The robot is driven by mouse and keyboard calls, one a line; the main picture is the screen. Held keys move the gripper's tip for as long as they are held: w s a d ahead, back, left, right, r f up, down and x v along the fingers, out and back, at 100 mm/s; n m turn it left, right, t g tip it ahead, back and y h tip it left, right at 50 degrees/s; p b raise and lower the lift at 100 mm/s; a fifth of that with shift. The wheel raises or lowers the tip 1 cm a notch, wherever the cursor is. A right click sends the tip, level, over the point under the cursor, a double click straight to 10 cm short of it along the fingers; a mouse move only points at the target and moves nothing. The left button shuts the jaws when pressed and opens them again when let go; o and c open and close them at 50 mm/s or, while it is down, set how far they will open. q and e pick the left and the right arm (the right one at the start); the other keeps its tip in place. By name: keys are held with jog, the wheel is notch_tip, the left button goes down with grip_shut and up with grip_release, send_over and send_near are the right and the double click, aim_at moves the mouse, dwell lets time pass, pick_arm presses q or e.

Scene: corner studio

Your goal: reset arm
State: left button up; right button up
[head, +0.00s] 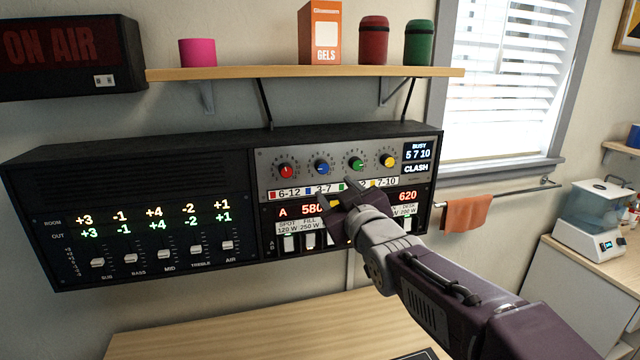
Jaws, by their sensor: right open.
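My right gripper (340,203) is open and empty, in front of the right half of a black console (130,180) on the wall. My right arm comes in from the lower right, and the gripper hides part of the red display and the switches below it. Whether it touches the panel I cannot tell. Above it are a red knob (286,171), a blue knob (322,168), a green knob (356,164) and a yellow knob (388,160). My left gripper is not in view.
A wooden shelf (230,73) above the console holds a pink cup (198,52), an orange gels box (320,32), a red canister (373,40) and a green canister (419,42). A wooden desktop (230,330) is below. An orange towel (466,213) hangs on a rail at right.

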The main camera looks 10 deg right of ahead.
jog(key=s+f+m+g, duration=0.1)
jog(key=s+f+g, duration=0.15)
jog(key=f, duration=0.65)
jog(key=s+f+g, duration=0.2)
jog(key=f+g, duration=0.1)
jog(key=f, duration=0.7)
jog(key=s+f+m+g, duration=0.1)
jog(key=s+f+g, duration=0.15)
jog(key=f, duration=0.65)
jog(key=s+f+m+g, duration=0.1)
jog(key=s+f+g, duration=0.3)
jog(key=s, duration=0.4)
jog(key=s+f+m+g, duration=0.2)
jog(key=s+f+g, duration=0.2)
jog(key=s+f, duration=0.3)
jog(key=shift+s, duration=1.05)
